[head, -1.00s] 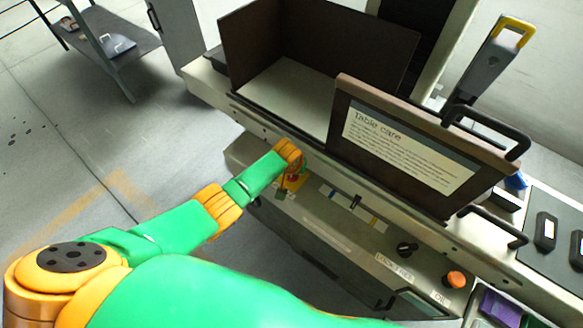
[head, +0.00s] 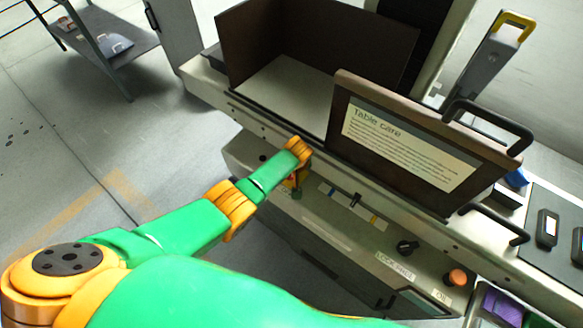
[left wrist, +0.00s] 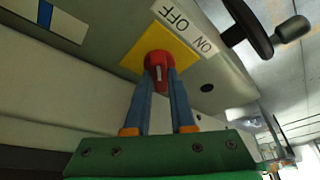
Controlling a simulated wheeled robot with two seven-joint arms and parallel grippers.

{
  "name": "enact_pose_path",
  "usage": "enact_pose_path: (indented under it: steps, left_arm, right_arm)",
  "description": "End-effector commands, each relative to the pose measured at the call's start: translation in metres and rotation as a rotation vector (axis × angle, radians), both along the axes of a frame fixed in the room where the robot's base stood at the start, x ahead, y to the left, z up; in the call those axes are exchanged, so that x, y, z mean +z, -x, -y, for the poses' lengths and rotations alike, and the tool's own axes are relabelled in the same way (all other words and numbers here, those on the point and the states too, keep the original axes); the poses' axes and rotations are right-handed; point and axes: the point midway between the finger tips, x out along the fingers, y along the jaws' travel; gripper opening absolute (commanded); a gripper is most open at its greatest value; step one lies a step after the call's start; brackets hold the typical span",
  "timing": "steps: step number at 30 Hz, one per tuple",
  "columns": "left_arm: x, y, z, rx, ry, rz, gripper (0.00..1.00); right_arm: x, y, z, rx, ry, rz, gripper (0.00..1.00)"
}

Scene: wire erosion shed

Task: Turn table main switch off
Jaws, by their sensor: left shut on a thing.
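The table main switch is a red rotary knob (left wrist: 157,57) on a yellow plate (left wrist: 184,56) with an ON/OFF label (left wrist: 184,22) beside it, in the left wrist view. A white mark shows on the knob's face, between my fingertips. My left gripper (left wrist: 160,78) is shut on the red knob, one blue finger on each side. In the head view my left wrist covers most of the switch; only a bit of yellow plate (head: 303,174) shows on the machine's front panel. My right gripper is not in view.
Above stand a "Table care" board (head: 402,148) and black handles (head: 490,125). A black crank (left wrist: 245,28) is close to the switch.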

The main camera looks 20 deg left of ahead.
Motion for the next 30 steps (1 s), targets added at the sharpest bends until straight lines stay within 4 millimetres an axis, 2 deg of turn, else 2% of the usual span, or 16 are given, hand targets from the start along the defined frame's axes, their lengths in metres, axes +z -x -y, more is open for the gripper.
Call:
enact_pose_path:
  steps: [3,4,6,7,17,21,25,30]
  left_arm:
    - [0.0,0.0,0.0,0.001,0.0,0.001,0.0]
    - [0.0,0.0,0.0,0.001,0.0,0.001,0.28]
    - [0.0,0.0,0.0,0.001,0.0,0.001,0.47]
    - [0.0,0.0,0.0,0.001,0.0,0.001,0.53]
    - [0.005,0.001,0.0,0.0,0.0,0.0,0.53]
    - [0.029,0.007,0.003,0.0,0.0,0.001,0.53]
    - [0.05,0.016,0.008,-0.001,0.001,0.002,0.53]
    - [0.064,0.023,0.011,0.0,0.0,0.0,0.53]
  right_arm:
    - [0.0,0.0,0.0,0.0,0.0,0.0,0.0]
    - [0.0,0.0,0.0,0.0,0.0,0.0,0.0]
    - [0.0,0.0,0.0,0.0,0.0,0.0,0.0]
    - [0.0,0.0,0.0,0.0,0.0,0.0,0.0]
    - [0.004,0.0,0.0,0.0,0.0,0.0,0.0]
    - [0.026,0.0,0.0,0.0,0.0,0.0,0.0]
    - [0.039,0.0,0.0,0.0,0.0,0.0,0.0]
    - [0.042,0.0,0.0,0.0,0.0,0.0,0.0]
